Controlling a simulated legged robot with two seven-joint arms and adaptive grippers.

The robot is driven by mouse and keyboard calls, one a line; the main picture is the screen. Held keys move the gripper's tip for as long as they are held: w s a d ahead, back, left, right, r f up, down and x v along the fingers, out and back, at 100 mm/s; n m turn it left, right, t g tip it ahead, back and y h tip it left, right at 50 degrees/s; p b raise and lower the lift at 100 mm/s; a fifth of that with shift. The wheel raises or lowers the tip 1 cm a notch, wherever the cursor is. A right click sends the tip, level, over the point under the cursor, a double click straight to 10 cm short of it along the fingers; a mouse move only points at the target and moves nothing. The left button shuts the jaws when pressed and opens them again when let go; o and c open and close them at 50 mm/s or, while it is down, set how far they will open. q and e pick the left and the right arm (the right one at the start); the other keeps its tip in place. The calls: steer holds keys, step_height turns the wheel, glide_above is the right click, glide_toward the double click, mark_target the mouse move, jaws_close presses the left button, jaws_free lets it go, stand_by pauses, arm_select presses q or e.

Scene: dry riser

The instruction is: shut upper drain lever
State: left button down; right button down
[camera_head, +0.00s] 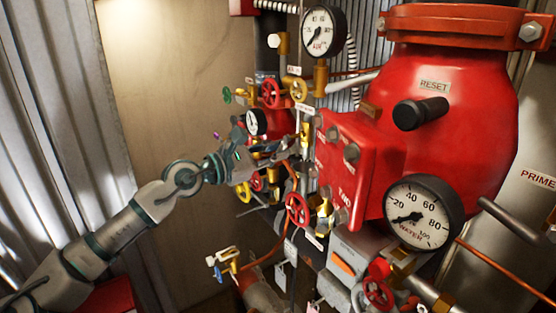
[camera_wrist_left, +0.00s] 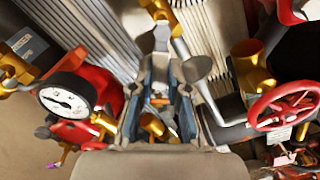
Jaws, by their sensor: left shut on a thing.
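My left gripper (camera_head: 284,149) reaches in from the left to the valve cluster beside the red tank. In the left wrist view its two fingers (camera_wrist_left: 160,88) with blue-grey inner pads are closed around a narrow grey piece, which looks like the upper drain lever (camera_wrist_left: 161,62). A brass fitting (camera_wrist_left: 158,10) shows just beyond it. In the head view a brass valve body (camera_head: 305,132) stands at the fingertips, and the fingers hide most of the lever there. I cannot tell the lever's exact angle. My right gripper is in neither view.
A red tank (camera_head: 450,100) with a water gauge (camera_head: 422,212) fills the right. Red handwheels (camera_head: 297,209) and a small gauge (camera_head: 256,122) crowd the gripper; a red handwheel (camera_wrist_left: 283,106) is also close in the wrist view. Free room lies left before the tan wall (camera_head: 165,100).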

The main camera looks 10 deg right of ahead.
arm_select(q)
steer(key=shift+w+a+r+m+p, duration=0.1)
steer(key=shift+w+r+m+p, duration=0.35)
steer(key=shift+m, duration=1.4)
steer(key=shift+w+a+r+m+p, duration=0.15)
steer(key=shift+r+m+p, duration=0.5)
steer(key=shift+m, duration=1.15)
steer(key=shift+w+a+r+m+p, duration=0.1)
steer(key=shift+w+r+m+p, duration=0.35)
steer(key=shift+m, duration=1.4)
steer(key=shift+s+d+r, duration=0.1)
steer(key=shift+r, duration=0.05)
steer(key=c, duration=1.2)
jaws_free()
steer(key=shift+o, duration=0.4)
steer(key=shift+d, duration=0.1)
